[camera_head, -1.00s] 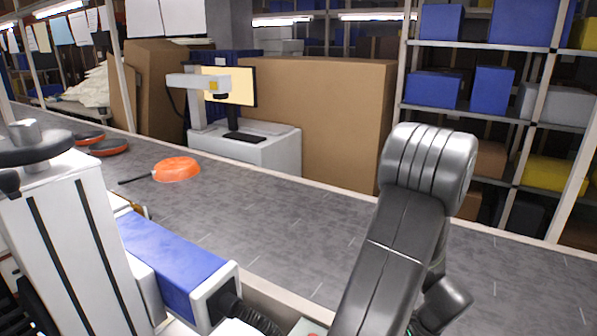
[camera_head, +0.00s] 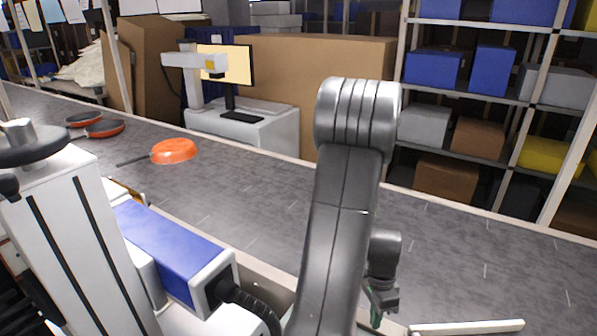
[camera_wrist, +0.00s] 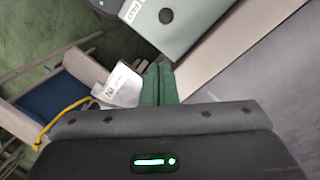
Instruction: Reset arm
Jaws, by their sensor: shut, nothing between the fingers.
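My arm rises in the middle of the head view, bent at the elbow, with its end hanging down on the right side. My gripper (camera_head: 376,314) is low in that view, near the front edge of the conveyor (camera_head: 465,265), and is partly hidden by its own wrist. In the wrist view the green fingers of my gripper (camera_wrist: 158,72) are together with nothing between them. An orange pan (camera_head: 174,151) with a dark handle lies on the belt at the left, well apart from my gripper.
Two more orange-red pans (camera_head: 104,128) lie farther up the belt at the left. Behind the belt stand a white workstation with a monitor (camera_head: 238,65), a big cardboard box (camera_head: 310,85) and shelves with bins (camera_head: 433,68). The belt's right part is bare.

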